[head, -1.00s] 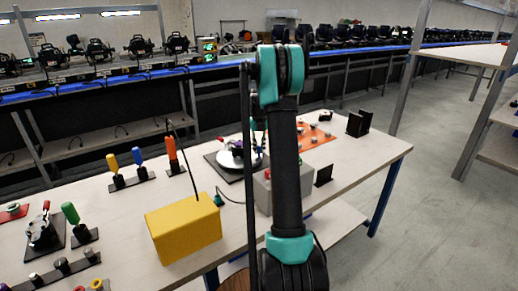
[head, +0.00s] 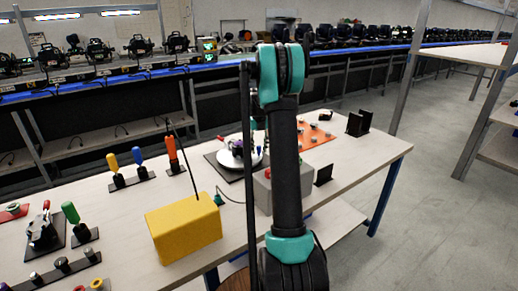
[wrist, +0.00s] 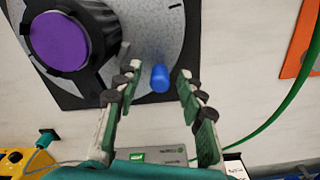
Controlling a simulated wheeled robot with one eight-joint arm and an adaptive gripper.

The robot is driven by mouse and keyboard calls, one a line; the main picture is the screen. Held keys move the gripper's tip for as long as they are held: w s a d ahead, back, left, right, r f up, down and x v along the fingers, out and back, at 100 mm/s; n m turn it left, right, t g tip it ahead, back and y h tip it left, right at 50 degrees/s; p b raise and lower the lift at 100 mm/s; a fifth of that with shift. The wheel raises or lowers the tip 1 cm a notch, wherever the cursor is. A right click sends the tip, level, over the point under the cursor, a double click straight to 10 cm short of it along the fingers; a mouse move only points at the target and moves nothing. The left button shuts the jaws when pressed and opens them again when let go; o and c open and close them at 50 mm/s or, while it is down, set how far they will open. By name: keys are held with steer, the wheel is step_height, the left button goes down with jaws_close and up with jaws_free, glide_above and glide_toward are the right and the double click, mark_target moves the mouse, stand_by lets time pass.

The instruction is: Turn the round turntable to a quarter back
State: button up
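The round turntable is a grey disc (wrist: 178,28) with a black hub and purple cap (wrist: 59,40), on a dark base plate. A blue peg (wrist: 160,78) stands near the disc's edge. My gripper (wrist: 156,80) is open in the wrist view, one finger on each side of the peg, with a visible gap on both sides. In the head view the turntable (head: 229,160) sits on the table behind my arm, which hides its right part and most of my gripper.
A grey box (head: 262,190) stands just in front of the turntable. A yellow box (head: 184,229) is nearer, to the left. An orange panel (head: 318,137) lies right of the turntable. In the wrist view a green cable (wrist: 291,100) runs along the right.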

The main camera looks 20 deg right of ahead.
step_height(320, 180, up, 12)
stand_by(0.4)
steer(key=shift+f, duration=0.1)
